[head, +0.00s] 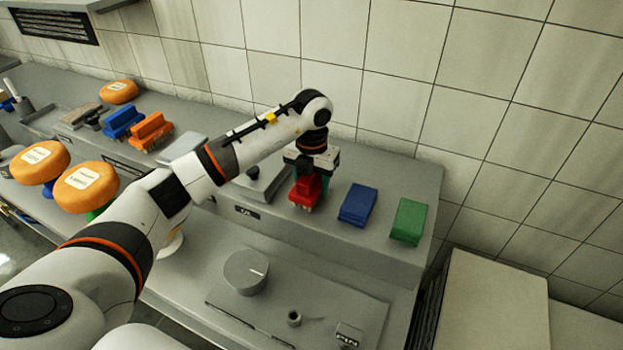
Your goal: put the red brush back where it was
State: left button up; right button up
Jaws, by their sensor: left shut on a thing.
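The red brush (305,191) is at the back of the grey counter, left of a blue block. My left gripper (308,172) points down over it and is shut on its upper part. The brush is upright with its pale bristles downward. I cannot tell whether the bristles touch the counter. My right gripper is not in view.
A blue block (357,205) and a green block (408,222) lie to the right on the counter (300,230). Blue (123,121) and orange (150,131) brushes and several orange cheese wheels (86,187) are at left. A grey round knob (246,272) stands in front. The tiled wall is close behind.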

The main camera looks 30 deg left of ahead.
pick_arm(q)
jog(key=shift+f, duration=0.1)
jog(key=shift+f, duration=0.15)
jog(key=o, duration=0.9)
jog(key=shift+o, duration=0.2)
jog(key=shift+r, duration=0.3)
jog(key=shift+r+b, duration=0.25)
jog(key=shift+b, duration=0.05)
notch_tip(320, 180, up, 11)
jog(key=shift+r+b, duration=0.15)
jog(key=shift+b, duration=0.8)
